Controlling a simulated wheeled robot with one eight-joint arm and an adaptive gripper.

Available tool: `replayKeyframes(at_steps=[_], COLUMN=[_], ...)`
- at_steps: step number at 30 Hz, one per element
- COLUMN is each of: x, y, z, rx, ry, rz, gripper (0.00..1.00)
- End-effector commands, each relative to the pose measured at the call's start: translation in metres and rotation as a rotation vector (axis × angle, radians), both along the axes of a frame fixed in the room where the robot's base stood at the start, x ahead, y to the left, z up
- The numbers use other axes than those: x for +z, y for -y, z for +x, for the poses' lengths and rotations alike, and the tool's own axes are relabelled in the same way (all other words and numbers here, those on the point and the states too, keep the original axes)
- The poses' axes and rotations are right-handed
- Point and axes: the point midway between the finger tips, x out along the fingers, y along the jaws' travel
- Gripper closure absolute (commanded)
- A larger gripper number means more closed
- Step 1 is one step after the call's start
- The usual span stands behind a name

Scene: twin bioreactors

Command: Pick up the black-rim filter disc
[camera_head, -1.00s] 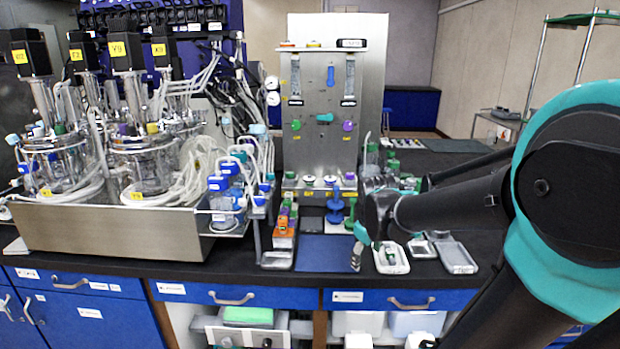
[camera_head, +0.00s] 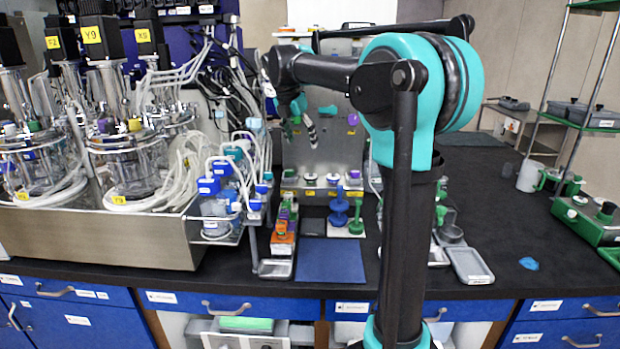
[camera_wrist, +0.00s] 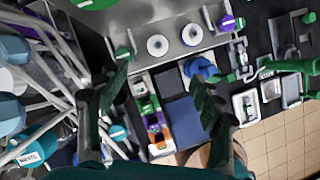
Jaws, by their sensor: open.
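My gripper (camera_head: 303,126) is raised in front of the steel panel, above the bench, and points down. In the wrist view my gripper (camera_wrist: 160,88) is open, its two dark green fingers apart with nothing between them. Two round white discs with small dark centres, a left disc (camera_wrist: 157,45) and a right disc (camera_wrist: 192,34), sit on the panel's base ledge beyond the fingertips. In the head view small discs show on that ledge, the left one (camera_head: 309,180) looking dark-edged. I cannot tell for sure which disc has the black rim.
A blue mat (camera_head: 332,262) lies on the bench below the panel. A blue spool-like stand (camera_head: 338,213) and a green one (camera_head: 356,219) stand behind it. Bioreactors with tubing (camera_head: 130,150) crowd the left. A grey tray (camera_head: 470,265) lies right of my arm.

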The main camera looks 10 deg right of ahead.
Motion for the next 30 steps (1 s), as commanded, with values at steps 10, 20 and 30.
replayKeyframes(at_steps=[10, 20, 30], x=[-0.064, -0.089, -0.129], y=[0.018, 0.024, 0.032], z=[0.020, 0.028, 0.044], rx=[-0.003, -0.003, -0.003], ry=[0.001, 0.001, 0.001], rz=[0.001, 0.001, 0.001], gripper=[0.34, 0.34, 0.34])
